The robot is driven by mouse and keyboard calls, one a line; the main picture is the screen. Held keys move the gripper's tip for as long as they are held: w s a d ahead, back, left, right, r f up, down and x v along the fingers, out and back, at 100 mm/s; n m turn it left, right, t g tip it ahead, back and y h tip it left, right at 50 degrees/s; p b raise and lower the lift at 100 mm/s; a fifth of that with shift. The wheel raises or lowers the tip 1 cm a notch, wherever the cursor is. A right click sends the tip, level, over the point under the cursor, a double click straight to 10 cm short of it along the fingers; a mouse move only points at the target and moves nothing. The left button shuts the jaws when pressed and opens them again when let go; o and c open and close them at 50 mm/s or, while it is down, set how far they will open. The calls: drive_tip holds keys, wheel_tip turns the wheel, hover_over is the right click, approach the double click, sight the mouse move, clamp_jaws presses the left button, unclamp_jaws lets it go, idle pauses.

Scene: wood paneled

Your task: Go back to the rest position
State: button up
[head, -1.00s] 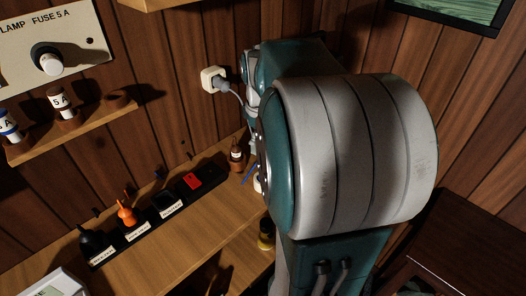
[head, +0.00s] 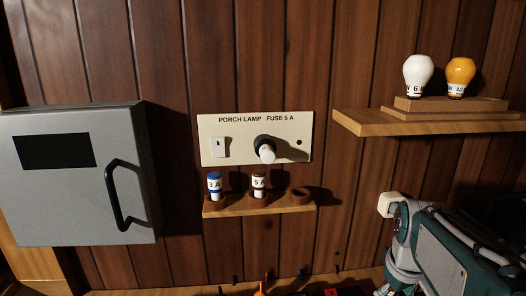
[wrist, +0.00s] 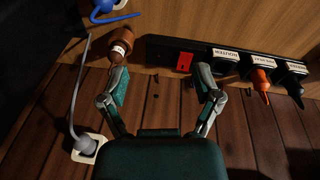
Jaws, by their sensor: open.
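My gripper (wrist: 162,75) is in the wrist view, its two teal fingers spread wide with nothing between them. They point toward the wooden counter (wrist: 154,22) along the plank wall. A brown bottle (wrist: 122,42) with a white label is by the left fingertip; I cannot tell whether they touch. A black power strip (wrist: 225,58) with a red switch (wrist: 184,61) lies beyond the right fingertip.
A white socket with a grey plug and cable (wrist: 86,146) is left of my gripper. The head view shows a grey cabinet (head: 60,190), a fuse panel (head: 225,128), a small fuse shelf (head: 235,210), and a bulb shelf (head: 365,122) above my arm.

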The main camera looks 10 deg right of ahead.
drive_tip(key=s+a+m+t, duration=0.1)
drive_tip(key=s+a, duration=0.2)
drive_tip(key=a, duration=0.4)
drive_tip(key=s+a+t+y, duration=0.1)
drive_tip(key=s+a+t, duration=0.1)
drive_tip(key=s+a, duration=0.2)
drive_tip(key=a, duration=0.3)
drive_tip(key=shift+s+m+t, duration=0.25)
drive_tip(key=shift+m+t, duration=0.05)
drive_tip(key=shift+m, duration=0.1)
